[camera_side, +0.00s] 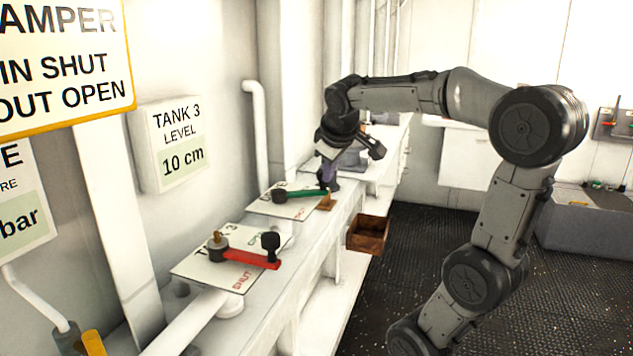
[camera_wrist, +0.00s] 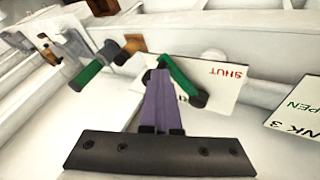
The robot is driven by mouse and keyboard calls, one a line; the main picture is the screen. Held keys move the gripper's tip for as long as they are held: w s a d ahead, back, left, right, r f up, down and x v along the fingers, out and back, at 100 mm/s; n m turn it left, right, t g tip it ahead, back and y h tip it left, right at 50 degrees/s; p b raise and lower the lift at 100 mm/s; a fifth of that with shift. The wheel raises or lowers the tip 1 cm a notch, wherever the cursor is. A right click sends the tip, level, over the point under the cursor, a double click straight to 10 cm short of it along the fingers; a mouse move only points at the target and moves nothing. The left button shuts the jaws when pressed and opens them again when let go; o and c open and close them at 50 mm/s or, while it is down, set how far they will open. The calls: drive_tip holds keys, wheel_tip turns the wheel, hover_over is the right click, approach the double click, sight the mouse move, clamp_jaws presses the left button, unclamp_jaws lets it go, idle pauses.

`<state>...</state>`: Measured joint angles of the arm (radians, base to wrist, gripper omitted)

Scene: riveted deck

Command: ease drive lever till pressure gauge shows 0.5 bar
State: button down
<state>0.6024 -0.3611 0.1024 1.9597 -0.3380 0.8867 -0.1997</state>
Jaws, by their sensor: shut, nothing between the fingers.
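A green lever (camera_side: 305,194) with a dark round hub lies on a white plate (camera_side: 262,206); no name on it marks it as the drive lever. The lever also shows in the wrist view (camera_wrist: 180,79), on a plate marked SHUT (camera_wrist: 225,80). My gripper (camera_side: 328,186) is shut and empty, at the free end of the green lever. Its purple fingers (camera_wrist: 158,75) reach that end in the wrist view; I cannot tell if they touch it. A wall display reading "bar" (camera_side: 20,223) is cut off at the left edge, so its number is hidden.
A red lever (camera_side: 250,258) with a black knob lies on a Tank 3 plate (camera_side: 205,276) nearer the camera. A Tank 3 level display (camera_side: 180,150) reads 10 cm. A brown box (camera_side: 367,233) sits beside the bench. Another green handle (camera_wrist: 88,75) shows in the wrist view.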

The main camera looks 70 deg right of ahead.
drive_tip(key=s+a+r, duration=0.6)
drive_tip(key=a+r, duration=0.1)
drive_tip(key=r, duration=0.1)
drive_tip(key=s+a+f+n+t+y, duration=0.1)
drive_tip(key=a+f+y, duration=0.5)
drive_tip(key=a+f, duration=1)
wheel_tip(320, 180, down, 2)
drive_tip(key=shift+n+t, duration=0.5)
drive_tip(key=shift+n, duration=0.5)
